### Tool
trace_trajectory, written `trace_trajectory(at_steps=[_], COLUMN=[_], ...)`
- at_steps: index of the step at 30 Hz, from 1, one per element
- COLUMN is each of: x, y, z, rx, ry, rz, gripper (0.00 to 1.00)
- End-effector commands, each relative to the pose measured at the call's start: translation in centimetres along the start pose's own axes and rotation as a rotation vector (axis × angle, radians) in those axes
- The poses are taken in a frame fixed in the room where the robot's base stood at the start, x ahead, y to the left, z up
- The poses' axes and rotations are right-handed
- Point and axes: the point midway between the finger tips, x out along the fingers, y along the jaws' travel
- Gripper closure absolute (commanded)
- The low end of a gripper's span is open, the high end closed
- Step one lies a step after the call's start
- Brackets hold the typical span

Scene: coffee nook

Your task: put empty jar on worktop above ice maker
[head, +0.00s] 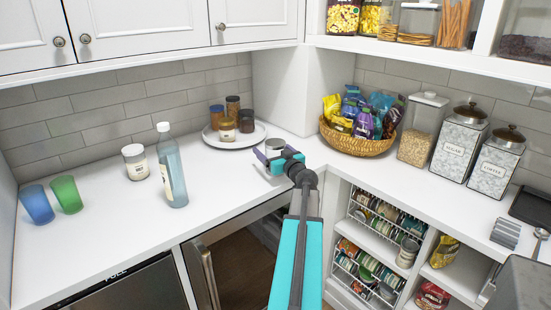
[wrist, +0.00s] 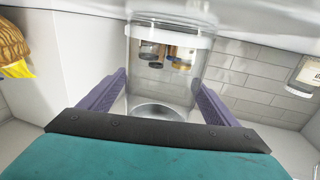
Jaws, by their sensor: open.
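The empty jar (wrist: 160,95) is clear glass and stands between my gripper's two purple fingers in the wrist view, where the scene appears upside down. In the head view the jar (head: 275,146) is small and partly hidden by my gripper (head: 279,160), at the worktop's inner corner. My gripper is open around the jar; I cannot tell whether a finger touches it. The white worktop (head: 105,225) runs left over a dark appliance front marked PULL (head: 125,288), which looks like the ice maker, and a glass-door appliance (head: 240,255).
A blue cup (head: 38,204), green cup (head: 67,194), white-labelled jar (head: 135,162) and tall bottle (head: 171,170) stand on the left worktop. A round tray (head: 255,136) with several jars is behind my gripper. A wicker basket (head: 355,144) is to the right. The left front worktop is clear.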

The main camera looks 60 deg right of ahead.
Motion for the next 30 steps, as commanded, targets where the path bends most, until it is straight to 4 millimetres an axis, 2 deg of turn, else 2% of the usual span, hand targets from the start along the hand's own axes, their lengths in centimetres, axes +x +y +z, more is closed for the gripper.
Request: trace_trajectory(at_steps=[7,8,17,30], x=[-0.03,-0.03,-0.04,-0.04], y=[0.03,0.04,0.07,0.08], z=[-0.02,-0.02,-0.07,-0.58], rx=[0.0,0.0,0.0,-0.002], ry=[0.0,0.0,0.001,0.001], rz=[0.0,0.0,0.001,0.001], gripper=[0.17,0.2,0.71,0.71])
